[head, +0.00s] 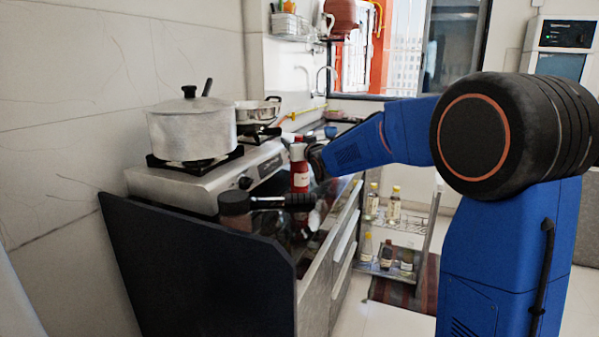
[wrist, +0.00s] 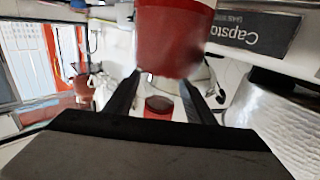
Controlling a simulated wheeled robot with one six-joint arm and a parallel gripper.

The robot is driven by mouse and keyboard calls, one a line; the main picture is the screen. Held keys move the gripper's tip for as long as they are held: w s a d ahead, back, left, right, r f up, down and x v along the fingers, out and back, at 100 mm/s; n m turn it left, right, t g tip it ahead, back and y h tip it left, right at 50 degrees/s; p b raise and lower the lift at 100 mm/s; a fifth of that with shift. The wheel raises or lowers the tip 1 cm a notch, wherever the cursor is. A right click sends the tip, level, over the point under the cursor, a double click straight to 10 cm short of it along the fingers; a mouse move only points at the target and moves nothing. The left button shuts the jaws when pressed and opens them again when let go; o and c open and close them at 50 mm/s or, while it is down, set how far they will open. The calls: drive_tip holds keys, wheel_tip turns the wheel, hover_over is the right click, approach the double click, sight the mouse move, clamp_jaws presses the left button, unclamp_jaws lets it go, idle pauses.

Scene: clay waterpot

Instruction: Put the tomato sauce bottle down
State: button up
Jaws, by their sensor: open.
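The tomato sauce bottle (head: 299,177), red with a pale label and a white top, stands upright on the dark counter in the head view. My gripper (wrist: 160,82) is open, with its two dark fingers spread apart in the wrist view. In the head view the end of my arm is right beside the bottle's upper part. A large, blurred red shape (wrist: 174,42), likely the bottle, is close beyond the fingertips in the wrist view. A smaller red round thing shows between the fingers. I cannot tell whether a finger touches the bottle.
A dark pan (head: 235,203) with a black handle is in front of the bottle. A lidded white pot (head: 192,128) and a steel pan (head: 257,110) sit on the stove (head: 190,183). A rack (head: 395,232) with several bottles stands beyond the counter's right edge.

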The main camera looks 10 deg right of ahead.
drive_tip(key=shift+w, duration=0.2)
clamp_jaws()
idle(1.3)
